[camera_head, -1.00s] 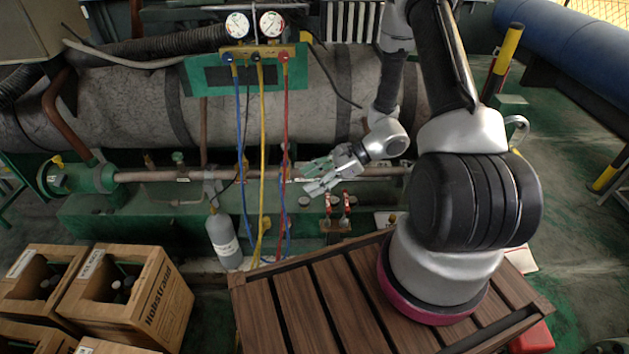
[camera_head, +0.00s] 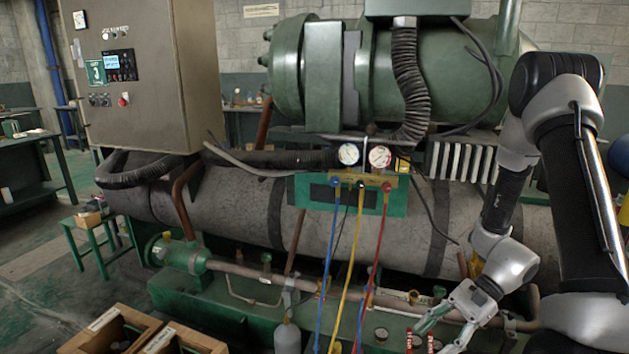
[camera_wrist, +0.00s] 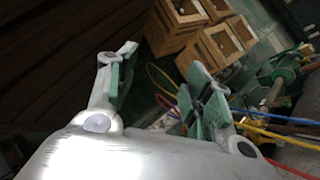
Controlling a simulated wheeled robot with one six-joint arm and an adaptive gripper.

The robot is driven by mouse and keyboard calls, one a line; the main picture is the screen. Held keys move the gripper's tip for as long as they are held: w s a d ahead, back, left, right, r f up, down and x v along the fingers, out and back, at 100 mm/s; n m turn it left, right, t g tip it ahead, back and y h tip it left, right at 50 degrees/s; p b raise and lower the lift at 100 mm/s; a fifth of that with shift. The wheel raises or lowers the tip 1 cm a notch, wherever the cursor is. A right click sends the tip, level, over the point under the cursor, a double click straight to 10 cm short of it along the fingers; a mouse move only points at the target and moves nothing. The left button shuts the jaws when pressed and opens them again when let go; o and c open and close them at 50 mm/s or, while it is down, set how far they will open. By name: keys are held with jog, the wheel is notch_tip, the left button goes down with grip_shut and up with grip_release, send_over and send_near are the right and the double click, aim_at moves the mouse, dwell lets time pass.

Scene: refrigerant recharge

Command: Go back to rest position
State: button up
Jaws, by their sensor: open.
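My gripper (camera_head: 434,334) is low on the right in the head view, to the right of the hoses. Its two green-padded fingers are spread apart. In the wrist view, the gripper (camera_wrist: 160,66) has nothing between its fingers. The manifold gauge set has a left gauge (camera_head: 348,154) and a right gauge (camera_head: 379,157). A blue hose (camera_head: 326,262), a yellow hose (camera_head: 347,285) and a red hose (camera_head: 373,262) hang below it. The grey cylinder (camera_head: 287,337) stands at the bottom edge, its lower part cut off.
A large grey pipe (camera_head: 240,205) and green machinery (camera_head: 410,90) fill the background. A control cabinet (camera_head: 150,70) stands at left. Small red-topped parts are close to my gripper.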

jog(key=s+d+r+n+t+h, duration=0.2)
jog(key=d+r+n+h, duration=0.1)
jog(key=r, duration=0.7)
jog(key=s+d+r+n+t+h, duration=0.3)
jog(key=r+n, duration=0.2)
jog(key=r, duration=0.5)
jog(key=s+d+r+n+t+h, duration=0.2)
jog(key=s+d+r+n+h, duration=0.1)
jog(key=r, duration=0.7)
jog(key=shift+d+r+n+t+h, duration=0.2)
jog(key=shift+n+t+h, duration=0.2)
jog(key=shift+n, duration=0.3)
jog(key=shift+c, duration=0.2)
